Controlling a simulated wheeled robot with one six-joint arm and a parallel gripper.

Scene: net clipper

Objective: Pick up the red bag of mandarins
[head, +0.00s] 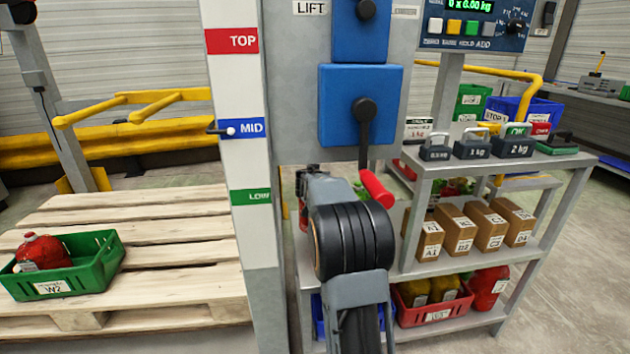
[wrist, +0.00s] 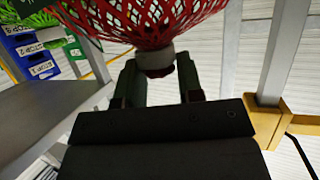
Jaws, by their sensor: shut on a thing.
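A red net bag (wrist: 150,20) fills the top of the wrist view, with a pale grey collar (wrist: 154,61) at its neck. My gripper (wrist: 158,72) has its two dark fingers on either side of that neck and is shut on it. The bag's contents are dark behind the mesh, so I cannot tell whether they are mandarins. Another red bag (head: 42,252) sits in a green crate (head: 88,280) marked W2 on the pallet at left. A further red bag (head: 487,287) lies on the lower right shelf.
A shelf rack (head: 575,190) at right carries weights, several boxes (head: 460,229) and a red crate (head: 436,313). The pallet (head: 150,215) has bare room.

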